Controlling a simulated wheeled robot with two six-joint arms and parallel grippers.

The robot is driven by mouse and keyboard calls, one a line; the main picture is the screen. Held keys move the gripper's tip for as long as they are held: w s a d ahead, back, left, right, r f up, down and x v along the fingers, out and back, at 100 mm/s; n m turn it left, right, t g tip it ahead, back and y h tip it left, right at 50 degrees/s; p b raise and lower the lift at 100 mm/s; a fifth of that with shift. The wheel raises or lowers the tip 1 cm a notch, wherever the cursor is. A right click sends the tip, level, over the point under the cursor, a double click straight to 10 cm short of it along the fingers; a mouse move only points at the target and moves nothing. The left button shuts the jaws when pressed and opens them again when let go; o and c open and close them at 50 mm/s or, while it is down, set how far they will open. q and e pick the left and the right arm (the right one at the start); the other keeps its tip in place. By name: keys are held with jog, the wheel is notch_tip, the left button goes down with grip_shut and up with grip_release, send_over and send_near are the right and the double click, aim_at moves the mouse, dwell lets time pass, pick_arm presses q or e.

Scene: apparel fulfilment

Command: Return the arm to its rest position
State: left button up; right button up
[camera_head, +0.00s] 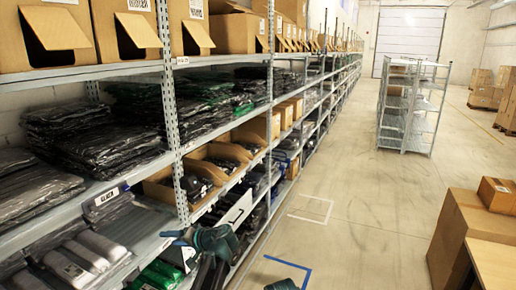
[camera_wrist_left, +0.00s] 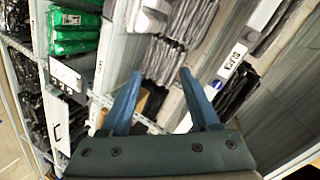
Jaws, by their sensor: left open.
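My left arm's gripper (camera_head: 174,238) is in front of the lower shelves of the long rack at the left. It also shows in the left wrist view (camera_wrist_left: 160,76), where its two blue fingers are wide apart with nothing between them. Behind the fingers are shelf edges and bagged garments. A dark teal part of my own body shows at the bottom edge of the head view. I see no right gripper.
The rack (camera_head: 120,72) holds dark bagged garments (camera_head: 90,130), open cardboard bins (camera_head: 215,165) and green packs (camera_wrist_left: 73,30). The aisle floor (camera_head: 345,205) is clear. Cardboard boxes (camera_head: 460,225) stand at the right, and a wire shelf trolley (camera_head: 405,110) stands farther back.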

pick_arm(q)
jog(key=s+d+f+m+g+h+b, duration=0.4)
jog(key=s+d+f+h+b, duration=0.4)
jog(key=s+d+f, duration=1.6)
jog(key=s+g+h, duration=0.1)
jog(key=s+h, duration=0.1)
jog(key=h, duration=0.1)
jog(key=shift+s+d+f+m+h+b, duration=0.15)
jog(key=shift+d+m+h+b, duration=0.15)
jog(key=shift+m+b, duration=0.1)
